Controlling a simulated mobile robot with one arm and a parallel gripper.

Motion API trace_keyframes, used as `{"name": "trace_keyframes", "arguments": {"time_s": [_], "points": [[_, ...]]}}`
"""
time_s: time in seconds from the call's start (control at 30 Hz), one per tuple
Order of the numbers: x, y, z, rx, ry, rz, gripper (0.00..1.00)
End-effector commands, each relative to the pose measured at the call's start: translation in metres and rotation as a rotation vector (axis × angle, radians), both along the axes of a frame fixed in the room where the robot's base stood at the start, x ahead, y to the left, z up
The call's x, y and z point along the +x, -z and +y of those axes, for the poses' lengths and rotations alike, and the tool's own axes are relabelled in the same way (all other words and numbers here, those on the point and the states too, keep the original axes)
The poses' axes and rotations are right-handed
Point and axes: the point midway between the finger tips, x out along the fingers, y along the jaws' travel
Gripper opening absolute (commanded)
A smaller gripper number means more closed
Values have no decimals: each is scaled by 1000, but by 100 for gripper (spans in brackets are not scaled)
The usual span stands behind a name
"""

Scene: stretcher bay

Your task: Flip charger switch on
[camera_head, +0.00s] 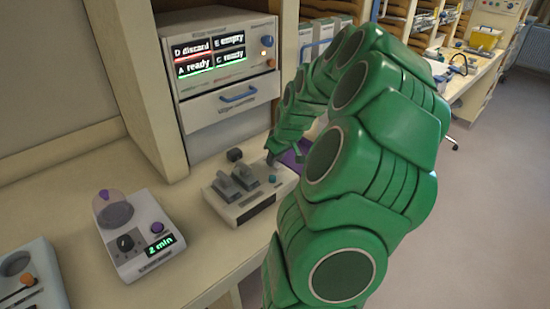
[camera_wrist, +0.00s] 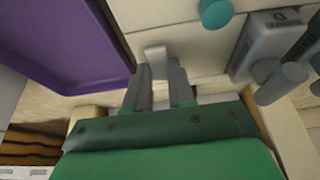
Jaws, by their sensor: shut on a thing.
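The charger (camera_head: 262,206) is a low pale box on the counter with two grey upright units (camera_head: 228,190) in it and a teal button (camera_head: 272,178). In the wrist view, the teal button (camera_wrist: 215,12) is at the top and the grey units (camera_wrist: 268,45) are at the right. A small pale switch lever (camera_wrist: 155,55) stands between the fingertips of my gripper (camera_wrist: 158,75). My gripper is shut on this lever, and its fingers hide the lever's sides. In the head view, my gripper (camera_head: 271,157) reaches the charger's back right corner; the lever cannot be made out there.
A purple tray (camera_wrist: 65,35) lies close beside the charger; its edge shows in the head view (camera_head: 293,155). Behind is a cabinet (camera_head: 226,60) with a lit display and a blue-handled drawer. A timer device (camera_head: 130,240) reading "2 min" stands left, with bare counter between.

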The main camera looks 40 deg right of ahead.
Motion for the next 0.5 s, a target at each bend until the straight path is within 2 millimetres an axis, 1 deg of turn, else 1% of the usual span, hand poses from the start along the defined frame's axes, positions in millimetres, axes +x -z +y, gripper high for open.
{"name": "trace_keyframes", "arguments": {"time_s": [0.13, 0.5], "points": [[2, 1, -1, -2, -1, 48, 0], [9, 1, -1, -3, -1, 252, 0]]}}
